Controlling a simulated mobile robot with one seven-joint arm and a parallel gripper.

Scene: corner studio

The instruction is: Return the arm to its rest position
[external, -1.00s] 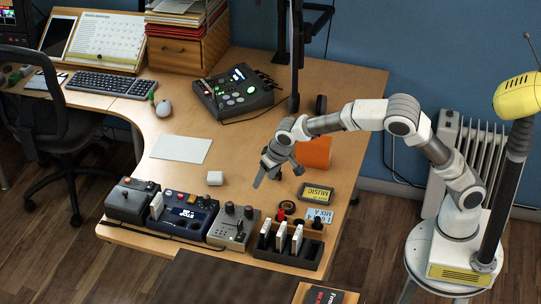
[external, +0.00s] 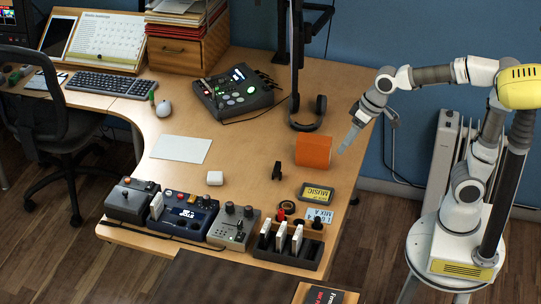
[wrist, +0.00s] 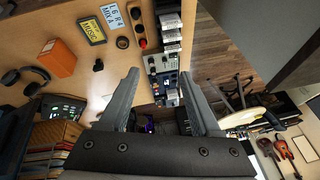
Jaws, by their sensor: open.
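My gripper (external: 366,138) is raised at the right edge of the desk, above and to the right of the orange box (external: 313,152). It points down and left. In the wrist view my gripper (wrist: 165,100) shows two grey fingers spread wide with nothing between them. My arm bends back over my base, with the elbow up beside the yellow head.
On the desk (external: 250,180) stand headphones (external: 308,118), a small black clip-like object (external: 277,171), a yellow MUSIC cassette (external: 316,193) and a black rack (external: 288,248) with white cards. A white radiator (external: 447,150) stands by the blue wall, behind my arm.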

